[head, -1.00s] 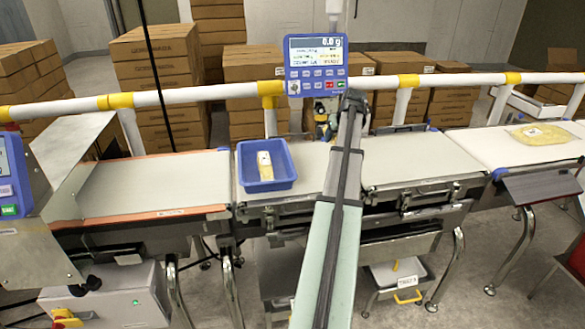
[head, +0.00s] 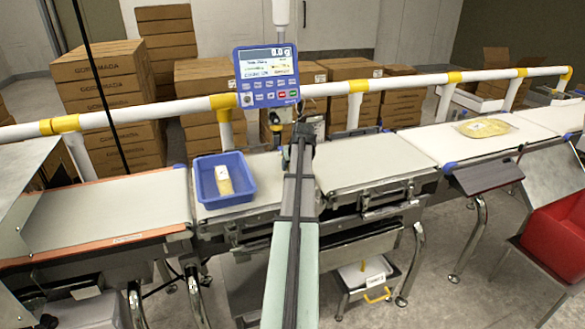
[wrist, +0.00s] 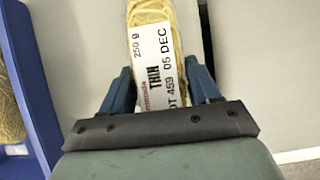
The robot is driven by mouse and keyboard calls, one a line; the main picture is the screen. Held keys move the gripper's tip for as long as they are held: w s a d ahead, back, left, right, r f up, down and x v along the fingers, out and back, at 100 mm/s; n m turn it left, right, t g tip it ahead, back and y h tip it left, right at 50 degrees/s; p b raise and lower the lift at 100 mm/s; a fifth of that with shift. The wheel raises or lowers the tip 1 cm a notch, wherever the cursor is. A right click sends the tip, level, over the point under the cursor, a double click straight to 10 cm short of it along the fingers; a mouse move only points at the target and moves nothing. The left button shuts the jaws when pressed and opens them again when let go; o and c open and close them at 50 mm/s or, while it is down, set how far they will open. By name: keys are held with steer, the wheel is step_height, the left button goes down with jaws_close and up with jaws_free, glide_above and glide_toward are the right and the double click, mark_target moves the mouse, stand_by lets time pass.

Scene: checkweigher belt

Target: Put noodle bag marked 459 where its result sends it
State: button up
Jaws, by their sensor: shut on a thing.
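The noodle bag marked 459 (wrist: 153,40) is clear with pale noodles and a white label reading 250 g, THIN, 05 DEC. In the wrist view it lies between the two blue fingers of my gripper (wrist: 162,86), which is shut on it. Its near end is hidden by the gripper body. In the head view my gripper (head: 301,135) is over the weighing belts, right of the blue tray; my arm hides most of it, and I cannot make out the held bag there.
A blue tray (head: 206,197) holding another labelled bag (head: 223,180) stands on the belt. The display (head: 266,75) above reads about 0.0 g. A flat noodle bag (head: 484,127) lies on the right belt. A red bin (head: 557,240) stands at far right. A white guard rail (head: 340,88) runs behind.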

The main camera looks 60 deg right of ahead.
steer(key=shift+f, duration=0.65)
steer(key=shift+f, duration=0.15)
steer(key=o, duration=1.4)
steer(key=shift+c, duration=0.2)
steer(key=v, duration=1.2)
